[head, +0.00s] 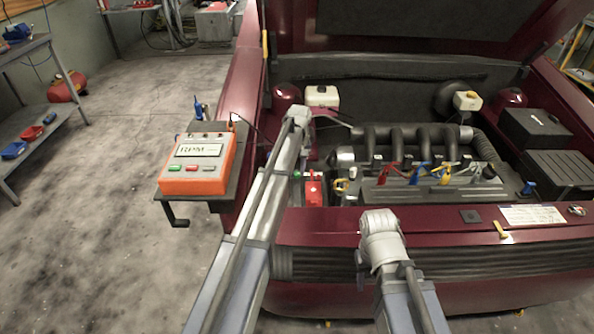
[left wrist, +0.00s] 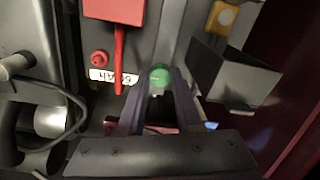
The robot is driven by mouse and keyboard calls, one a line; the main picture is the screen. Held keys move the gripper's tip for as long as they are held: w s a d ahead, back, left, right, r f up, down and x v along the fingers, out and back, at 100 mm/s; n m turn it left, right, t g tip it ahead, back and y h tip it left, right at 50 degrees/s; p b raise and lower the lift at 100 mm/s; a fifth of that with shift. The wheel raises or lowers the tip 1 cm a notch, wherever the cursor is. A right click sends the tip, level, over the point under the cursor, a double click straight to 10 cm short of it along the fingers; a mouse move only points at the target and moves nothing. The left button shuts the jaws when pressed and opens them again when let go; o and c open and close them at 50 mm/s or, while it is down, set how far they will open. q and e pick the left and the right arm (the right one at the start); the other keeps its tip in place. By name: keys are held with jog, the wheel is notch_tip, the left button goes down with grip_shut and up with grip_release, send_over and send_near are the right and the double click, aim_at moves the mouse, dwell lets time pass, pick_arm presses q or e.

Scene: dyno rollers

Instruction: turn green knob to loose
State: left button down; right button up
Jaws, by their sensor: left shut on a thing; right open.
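The green knob (left wrist: 160,76) is a round green cap at the fingertips in the left wrist view. In the head view a small bit of green (head: 296,174) shows beside the red battery cover in the engine bay. My left gripper (head: 302,163) reaches down there, mostly behind its own arm. Its two dark fingers (left wrist: 159,92) are shut on the green knob, one on each side. The knob's lower part is hidden, and I cannot tell its turn angle. My right gripper (head: 360,260) is open over the car's front edge, mostly hidden by its wrist.
A red clamp or cover (left wrist: 115,12) with a red lead is close beside the fingers. A grey open-topped bracket (left wrist: 235,75) stands on the other side. An orange RPM box (head: 197,165) sits on a tray at the left. Coloured leads (head: 445,175) stand on the engine.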

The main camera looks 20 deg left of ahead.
pick_arm(q)
jog(key=m, duration=0.4)
jog(key=shift+m, duration=0.4)
jog(key=m, duration=0.9)
jog(key=shift+m, duration=0.4)
jog(key=m, duration=0.4)
jog(key=shift+t, duration=0.3)
jog(key=shift+m, duration=0.4)
jog(key=c, duration=0.6)
grip_release()
